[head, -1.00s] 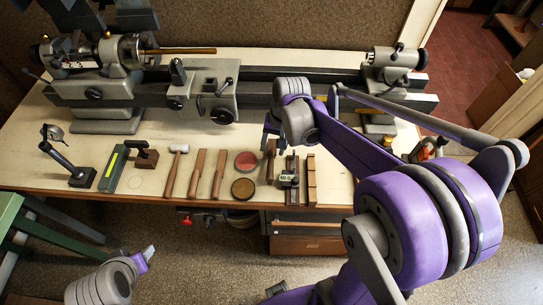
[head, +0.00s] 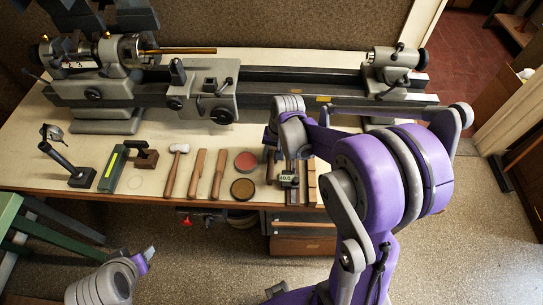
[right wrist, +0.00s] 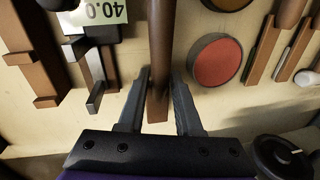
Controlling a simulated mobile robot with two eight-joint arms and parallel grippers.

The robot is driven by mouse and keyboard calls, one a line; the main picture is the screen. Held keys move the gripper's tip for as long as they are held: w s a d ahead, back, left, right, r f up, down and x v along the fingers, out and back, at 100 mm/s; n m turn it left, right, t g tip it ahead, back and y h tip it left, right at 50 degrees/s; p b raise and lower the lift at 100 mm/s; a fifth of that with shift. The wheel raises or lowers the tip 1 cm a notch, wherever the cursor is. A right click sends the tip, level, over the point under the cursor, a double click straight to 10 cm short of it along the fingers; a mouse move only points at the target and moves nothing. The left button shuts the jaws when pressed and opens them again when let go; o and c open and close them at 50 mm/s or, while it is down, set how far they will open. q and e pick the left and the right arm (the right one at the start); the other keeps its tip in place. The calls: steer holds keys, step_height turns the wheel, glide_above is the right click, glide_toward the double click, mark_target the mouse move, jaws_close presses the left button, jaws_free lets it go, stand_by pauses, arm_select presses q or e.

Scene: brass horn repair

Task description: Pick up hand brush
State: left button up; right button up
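A narrow brown wooden handle, which looks like the hand brush (head: 269,174), lies on the bench between the red tin and the digital caliper. Its brush end is not clear to see. In the right wrist view the brown handle (right wrist: 159,50) runs between the two fingers of my right gripper (right wrist: 161,82). The fingers are open, one on each side; I cannot tell whether they touch it. In the head view my right gripper (head: 272,143) is over the handle's far part and hides it. My left gripper (head: 146,256) is at the lower left, off the bench; its fingers are unclear.
The red tin (right wrist: 217,60) is close on one side of the handle, and the caliper (right wrist: 97,65) and a brown wooden piece (right wrist: 38,50) are on the other. A mallet (head: 175,168) and other tools lie further left. The lathe (head: 210,95) stands behind.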

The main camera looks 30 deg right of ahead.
mark_target(271, 154)
jaws_close()
step_height(271, 154, up, 10)
steer(key=shift+p, duration=0.35)
stand_by(0.4)
steer(key=shift+c, duration=1.2)
jaws_free()
jaws_close()
